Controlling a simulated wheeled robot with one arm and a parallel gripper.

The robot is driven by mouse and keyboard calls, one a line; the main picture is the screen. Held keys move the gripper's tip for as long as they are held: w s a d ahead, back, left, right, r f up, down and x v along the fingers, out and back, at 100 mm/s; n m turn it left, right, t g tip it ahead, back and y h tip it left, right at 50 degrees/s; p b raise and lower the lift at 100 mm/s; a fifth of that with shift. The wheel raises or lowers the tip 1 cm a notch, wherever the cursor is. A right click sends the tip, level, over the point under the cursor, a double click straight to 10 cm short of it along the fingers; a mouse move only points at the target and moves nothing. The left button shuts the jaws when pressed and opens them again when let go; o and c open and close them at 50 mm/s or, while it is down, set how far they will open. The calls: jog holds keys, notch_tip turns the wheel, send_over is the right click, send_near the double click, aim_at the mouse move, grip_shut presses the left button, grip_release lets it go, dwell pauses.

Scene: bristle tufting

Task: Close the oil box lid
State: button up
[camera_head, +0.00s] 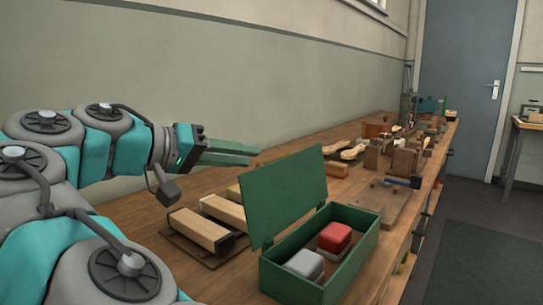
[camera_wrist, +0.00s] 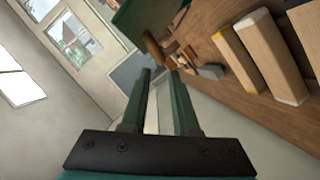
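The green oil box (camera_head: 343,265) stands near the front edge of the bench. Its green lid (camera_head: 285,193) is open, standing up and leaning slightly back on the box's left side. A red block (camera_head: 335,238) and a grey block (camera_head: 304,264) sit inside the box. My gripper (camera_head: 254,155) is above the bench, behind and left of the lid, at about the height of its top edge, apparently apart from it. In the wrist view my gripper's two fingers (camera_wrist: 161,72) are apart with nothing between them. A green panel (camera_wrist: 150,14), probably the lid, shows at the top there.
Pale wooden blocks (camera_head: 200,229) lie on the bench (camera_head: 153,212) left of the box; they also show in the wrist view (camera_wrist: 270,57). Wooden parts and brushes (camera_head: 350,152) crowd the bench farther back. The wall (camera_head: 190,85) runs along the left. A door (camera_head: 465,80) stands far right.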

aim_at(274, 160)
jog(key=shift+x, duration=3.85)
grip_shut()
